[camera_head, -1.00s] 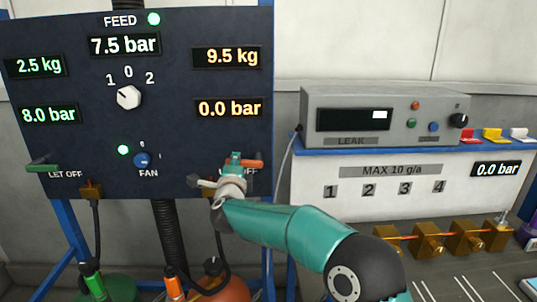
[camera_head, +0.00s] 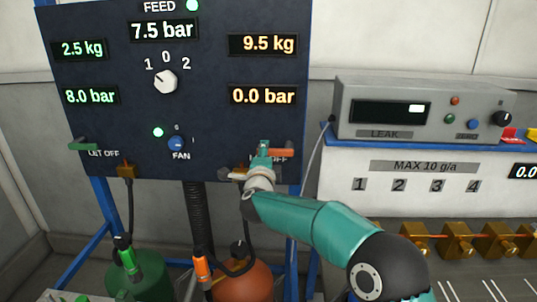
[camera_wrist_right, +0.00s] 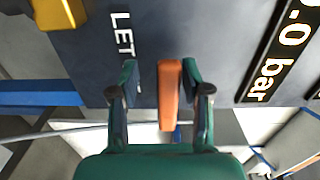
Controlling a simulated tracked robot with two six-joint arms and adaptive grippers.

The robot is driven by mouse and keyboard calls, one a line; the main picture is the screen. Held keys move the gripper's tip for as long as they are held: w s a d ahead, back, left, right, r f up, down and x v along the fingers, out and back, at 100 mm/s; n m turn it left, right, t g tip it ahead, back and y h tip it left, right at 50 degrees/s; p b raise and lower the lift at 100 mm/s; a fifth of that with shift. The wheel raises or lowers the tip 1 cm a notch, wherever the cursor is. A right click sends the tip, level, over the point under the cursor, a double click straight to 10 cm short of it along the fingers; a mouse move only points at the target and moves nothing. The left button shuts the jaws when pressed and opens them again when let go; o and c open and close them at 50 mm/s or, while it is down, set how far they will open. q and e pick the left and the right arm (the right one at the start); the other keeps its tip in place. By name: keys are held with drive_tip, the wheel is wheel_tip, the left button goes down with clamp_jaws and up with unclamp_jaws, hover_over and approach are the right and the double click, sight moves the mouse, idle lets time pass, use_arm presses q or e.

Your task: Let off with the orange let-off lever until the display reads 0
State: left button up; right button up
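The orange let-off lever (camera_head: 283,152) is at the lower right of the dark blue panel and points right, roughly level. The orange pressure display (camera_head: 263,96) above it reads 0.0 bar. My right gripper (camera_head: 263,150) is at the lever and hides part of it and of its label. In the right wrist view the lever (camera_wrist_right: 170,95) stands between the two fingers of my right gripper (camera_wrist_right: 160,80). There is a gap to the left finger; the lever is very close to the right one, and I cannot tell whether they touch. My left gripper is not in view.
A green let-off lever (camera_head: 85,146) is at the panel's lower left. The orange weight display (camera_head: 263,44) reads 9.5 kg. Hoses hang below, by a green bottle (camera_head: 150,270) and an orange bottle (camera_head: 245,280). A leak tester (camera_head: 425,108) stands on the right.

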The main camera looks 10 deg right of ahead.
drive_tip(key=shift+d+r, duration=0.15)
drive_tip(key=shift+r, duration=0.05)
drive_tip(key=shift+s, duration=0.15)
drive_tip(key=v, duration=1.1)
drive_tip(key=shift+s, duration=0.3)
